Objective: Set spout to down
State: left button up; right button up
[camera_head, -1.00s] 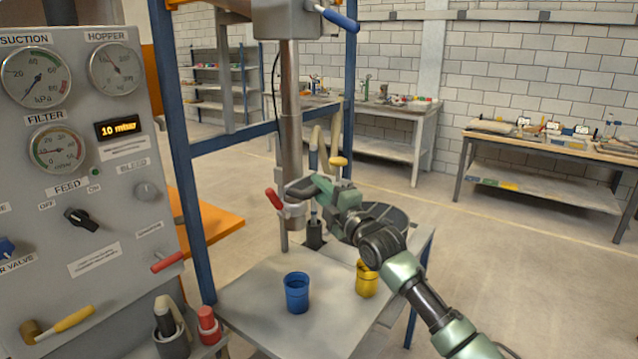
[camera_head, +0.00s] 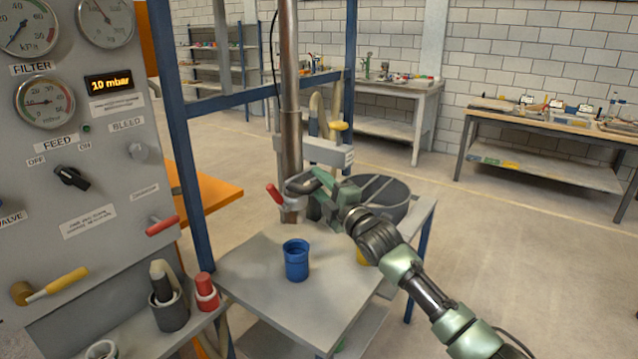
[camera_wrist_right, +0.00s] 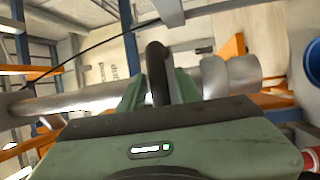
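A vertical metal column (camera_head: 290,90) stands behind the small work table in the head view. A pale collar with a red handle (camera_head: 273,193) sits low on it, beside my right gripper; which part is the spout I cannot tell for sure. My right gripper (camera_head: 312,186) is at the collar. In the right wrist view its two green fingers (camera_wrist_right: 160,92) lie on both sides of a dark curved handle (camera_wrist_right: 157,65) and look closed on it. Part of the collar and the column's foot are hidden by the gripper. My left gripper is not in view.
A blue cup (camera_head: 296,261) stands on the grey table (camera_head: 255,265); a yellow cup (camera_head: 361,257) is mostly behind my right arm. A round dark vessel (camera_head: 384,196) is behind. The gauge panel (camera_head: 100,190) and blue frame post (camera_head: 180,130) stand left.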

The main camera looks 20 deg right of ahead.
jog(key=shift+r, duration=0.1)
jog(key=b+v, duration=0.1)
jog(key=v, duration=0.7)
jog(key=shift+b, duration=0.4)
jog(key=shift+w, duration=0.1)
